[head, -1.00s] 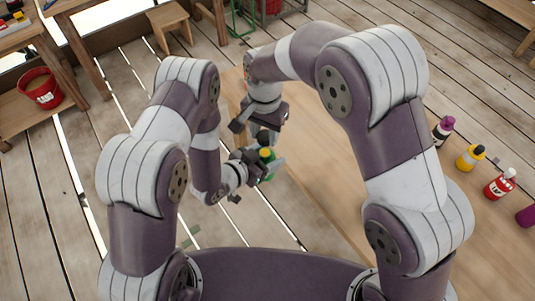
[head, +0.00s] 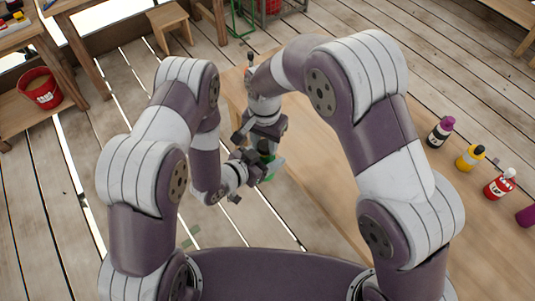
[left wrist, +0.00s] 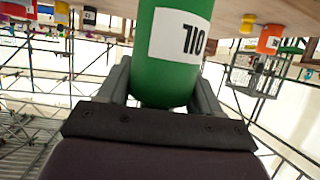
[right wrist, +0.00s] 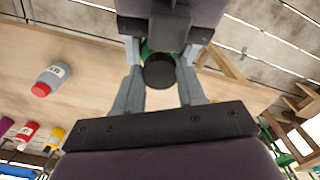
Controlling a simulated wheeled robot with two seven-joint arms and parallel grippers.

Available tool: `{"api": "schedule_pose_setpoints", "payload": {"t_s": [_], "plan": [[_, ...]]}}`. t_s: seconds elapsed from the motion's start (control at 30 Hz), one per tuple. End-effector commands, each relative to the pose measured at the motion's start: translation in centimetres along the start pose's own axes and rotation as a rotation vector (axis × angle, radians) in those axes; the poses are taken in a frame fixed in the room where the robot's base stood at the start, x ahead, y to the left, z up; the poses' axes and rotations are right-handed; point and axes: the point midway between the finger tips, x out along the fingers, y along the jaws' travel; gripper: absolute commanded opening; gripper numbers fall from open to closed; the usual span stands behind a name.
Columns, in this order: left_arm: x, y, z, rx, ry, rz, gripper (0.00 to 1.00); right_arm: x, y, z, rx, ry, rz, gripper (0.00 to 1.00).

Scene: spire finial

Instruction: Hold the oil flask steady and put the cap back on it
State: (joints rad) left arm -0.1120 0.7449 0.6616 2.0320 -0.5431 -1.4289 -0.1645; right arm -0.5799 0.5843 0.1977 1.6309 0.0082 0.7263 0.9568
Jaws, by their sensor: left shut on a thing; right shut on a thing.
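The green oil flask (head: 268,172) is held by my left gripper (head: 254,167). The left wrist view shows the flask (left wrist: 168,75) between both fingers, its white OIL label facing that camera. My right gripper (head: 265,140) is right above the flask. In the right wrist view it is shut on the round black cap (right wrist: 160,71), with a finger on each side. A little green of the flask (right wrist: 146,48) shows behind the cap. The cap is over the flask's top, but I cannot tell whether it touches; the flask's mouth is hidden.
The wooden table (head: 320,190) is mostly bare around the grippers. Several bottles, including a yellow one (head: 468,159) and a red one (head: 497,186), stand along its right side. A grey bottle with a red cap (right wrist: 52,78) shows in the right wrist view.

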Motion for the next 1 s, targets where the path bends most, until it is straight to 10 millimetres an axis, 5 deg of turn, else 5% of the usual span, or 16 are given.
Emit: {"api": "schedule_pose_setpoints", "payload": {"t_s": [1.0], "plan": [[0.0, 0.0, 0.0, 0.000, 0.001, 0.000, 0.10, 1.8, -0.1, 0.1, 0.001, 0.000, 0.000, 0.12]]}}
